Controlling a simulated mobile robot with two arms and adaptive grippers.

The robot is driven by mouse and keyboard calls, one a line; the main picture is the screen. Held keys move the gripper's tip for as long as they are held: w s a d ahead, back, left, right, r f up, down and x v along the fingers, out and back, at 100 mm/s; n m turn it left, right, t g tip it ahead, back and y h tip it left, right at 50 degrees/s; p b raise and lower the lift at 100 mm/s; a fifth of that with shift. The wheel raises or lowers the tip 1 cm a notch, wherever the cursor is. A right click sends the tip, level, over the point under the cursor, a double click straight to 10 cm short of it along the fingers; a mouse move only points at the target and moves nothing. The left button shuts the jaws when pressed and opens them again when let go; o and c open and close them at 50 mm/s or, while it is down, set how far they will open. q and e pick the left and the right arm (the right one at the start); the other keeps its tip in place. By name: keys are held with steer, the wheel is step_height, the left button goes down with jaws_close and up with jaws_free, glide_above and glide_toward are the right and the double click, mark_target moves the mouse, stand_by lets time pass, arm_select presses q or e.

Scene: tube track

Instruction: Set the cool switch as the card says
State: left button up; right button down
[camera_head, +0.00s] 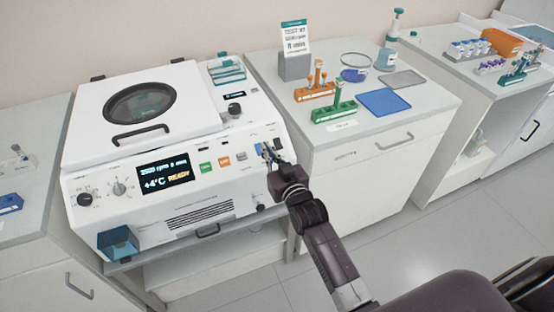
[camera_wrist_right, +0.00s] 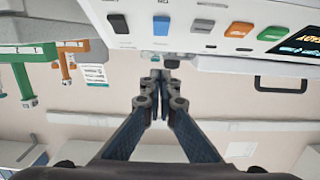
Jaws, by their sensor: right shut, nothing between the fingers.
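The white centrifuge (camera_head: 185,130) stands on the left bench with its lid down. Its front display (camera_head: 165,173) shows a speed and time line, "+4°C" and "READY". The card (camera_head: 295,37) stands upright in a grey block on the right bench; its small text is hard to read. A blue rocker switch (camera_wrist_right: 161,25) and a dark rocker switch (camera_wrist_right: 118,23) sit on the panel in the right wrist view; their labels are unreadable. My right gripper (camera_wrist_right: 157,75) is shut and empty, its tips just short of the panel near the blue switch. My left gripper is not in view.
A green button (camera_head: 206,167) and an orange button (camera_head: 224,160) lie left of the switches. Two dials and a blue bin (camera_head: 118,243) are on the panel's left. Tube racks, including a green one (camera_head: 334,111), stand on the right bench.

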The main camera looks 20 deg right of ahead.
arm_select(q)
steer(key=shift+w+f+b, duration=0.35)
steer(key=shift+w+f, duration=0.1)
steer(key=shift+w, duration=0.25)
arm_select(e)
steer(key=s+r, duration=0.1)
steer(key=s, duration=0.5)
steer(key=shift+d+r, duration=0.2)
steer(key=shift+r, duration=0.1)
steer(key=shift+s, duration=0.1)
